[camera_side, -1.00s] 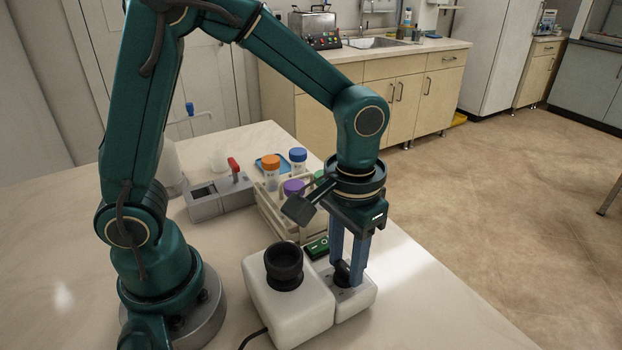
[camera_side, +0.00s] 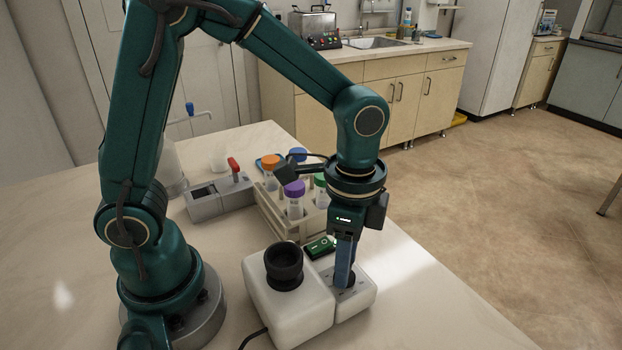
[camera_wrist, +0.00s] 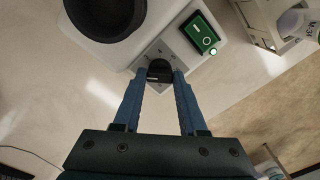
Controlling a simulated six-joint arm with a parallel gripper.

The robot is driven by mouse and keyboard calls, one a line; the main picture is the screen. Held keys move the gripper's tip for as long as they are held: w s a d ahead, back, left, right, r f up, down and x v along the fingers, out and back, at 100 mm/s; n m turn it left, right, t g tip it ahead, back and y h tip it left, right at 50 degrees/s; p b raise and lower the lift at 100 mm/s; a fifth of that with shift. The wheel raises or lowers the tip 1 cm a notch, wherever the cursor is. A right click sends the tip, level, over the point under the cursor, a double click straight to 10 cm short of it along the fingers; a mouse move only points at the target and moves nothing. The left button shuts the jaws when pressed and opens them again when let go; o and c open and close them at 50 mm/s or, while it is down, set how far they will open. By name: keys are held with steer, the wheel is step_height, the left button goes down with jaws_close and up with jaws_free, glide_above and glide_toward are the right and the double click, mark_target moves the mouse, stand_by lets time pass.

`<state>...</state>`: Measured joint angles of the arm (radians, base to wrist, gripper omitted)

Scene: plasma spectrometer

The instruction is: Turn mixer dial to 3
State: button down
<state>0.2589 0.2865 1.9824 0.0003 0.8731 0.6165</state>
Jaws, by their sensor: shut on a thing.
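The mixer (camera_side: 290,305) is a white box on the table with a black round cup holder (camera_side: 284,266) on top. Its lower right section carries the dial. My gripper (camera_side: 344,278) points straight down over that section and is shut on the dial. In the side view the fingers hide most of the dial.
A green switch (camera_side: 320,247) sits on the mixer behind the dial. A rack (camera_side: 275,214) of tubes with orange, purple, blue and green caps stands close behind. A grey device (camera_side: 220,197) with a red lever is further left. The table's right front is clear.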

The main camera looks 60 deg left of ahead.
steer(key=m, duration=0.3)
steer(key=shift+m, duration=2.3)
steer(key=shift+c, duration=2.3)
jaws_free()
